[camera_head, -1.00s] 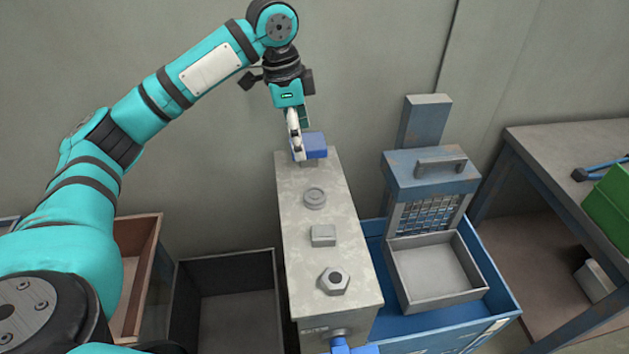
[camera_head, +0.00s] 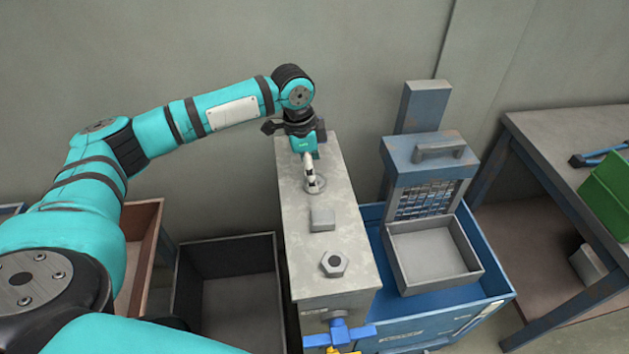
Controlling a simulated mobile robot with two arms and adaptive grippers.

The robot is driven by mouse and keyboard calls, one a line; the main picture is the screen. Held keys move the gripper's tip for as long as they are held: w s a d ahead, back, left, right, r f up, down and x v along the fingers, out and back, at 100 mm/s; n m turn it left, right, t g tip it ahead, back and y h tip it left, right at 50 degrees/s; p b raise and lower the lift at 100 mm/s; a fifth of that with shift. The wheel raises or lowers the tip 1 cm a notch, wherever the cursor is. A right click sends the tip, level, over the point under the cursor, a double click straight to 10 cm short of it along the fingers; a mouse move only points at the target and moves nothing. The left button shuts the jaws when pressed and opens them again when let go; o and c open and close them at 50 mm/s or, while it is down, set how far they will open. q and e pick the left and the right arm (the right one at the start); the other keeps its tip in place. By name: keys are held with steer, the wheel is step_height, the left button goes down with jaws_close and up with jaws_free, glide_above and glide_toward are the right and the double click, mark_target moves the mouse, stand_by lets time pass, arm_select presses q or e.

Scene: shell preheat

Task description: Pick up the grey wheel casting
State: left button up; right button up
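The grey wheel casting (camera_head: 319,191) is a small round piece on the top of a long grey block-like stand (camera_head: 348,216), toward its far half. My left gripper (camera_head: 313,184) points down right over the casting, its fingertips at or just above it. The gripper partly hides the casting. I cannot tell how far the fingers are apart or whether they touch it. My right gripper is not in view.
A grey square block (camera_head: 322,219) and a grey hex nut (camera_head: 334,263) sit nearer on the stand. A blue press-like machine (camera_head: 428,158) with a grey tray (camera_head: 432,285) stands right. A dark open bin (camera_head: 227,245) is left. A green box (camera_head: 612,190) is on the right table.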

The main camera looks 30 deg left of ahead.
arm_select(q)
steer(key=f, duration=0.3)
steer(key=shift+w+d+f, duration=0.2)
steer(key=shift+w+d, duration=0.05)
steer(key=c, duration=1.3)
steer(key=shift+r, duration=0.1)
